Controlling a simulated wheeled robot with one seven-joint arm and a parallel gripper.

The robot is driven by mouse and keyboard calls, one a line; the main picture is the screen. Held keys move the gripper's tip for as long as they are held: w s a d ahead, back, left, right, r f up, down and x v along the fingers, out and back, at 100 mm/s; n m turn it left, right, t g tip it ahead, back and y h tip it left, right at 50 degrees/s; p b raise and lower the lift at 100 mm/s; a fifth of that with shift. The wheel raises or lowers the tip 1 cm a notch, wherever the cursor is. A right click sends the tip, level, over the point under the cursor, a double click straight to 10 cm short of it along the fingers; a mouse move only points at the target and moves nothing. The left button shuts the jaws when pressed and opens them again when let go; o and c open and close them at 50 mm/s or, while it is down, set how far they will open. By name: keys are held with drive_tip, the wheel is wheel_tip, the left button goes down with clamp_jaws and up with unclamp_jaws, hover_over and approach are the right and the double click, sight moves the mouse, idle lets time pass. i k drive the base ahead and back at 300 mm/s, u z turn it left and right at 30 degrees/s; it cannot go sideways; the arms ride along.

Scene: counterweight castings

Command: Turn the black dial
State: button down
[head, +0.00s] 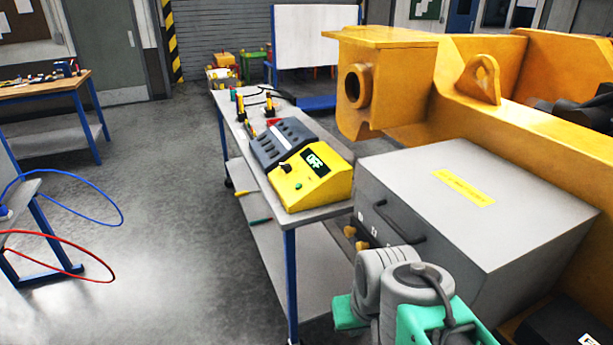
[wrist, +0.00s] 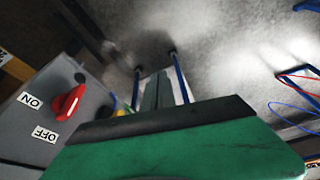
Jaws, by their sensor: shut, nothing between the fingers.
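The black dial (head: 284,169) is a small knob on the sloped front of a yellow control box (head: 318,190). In the head view my arm is at the bottom right, apart from the box. The dial does not show in the wrist view.
A grey cabinet (head: 480,205) with a handle stands right of the bench (head: 318,212). A red switch (wrist: 70,103) marked ON and OFF is close at left in the wrist view. A large yellow casting (head: 395,75) overhangs behind. Floor left of the bench is open.

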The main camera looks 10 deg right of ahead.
sight(286, 167)
drive_tip(key=u, duration=0.6)
drive_tip(key=i, duration=1.35)
drive_tip(key=z, duration=0.7)
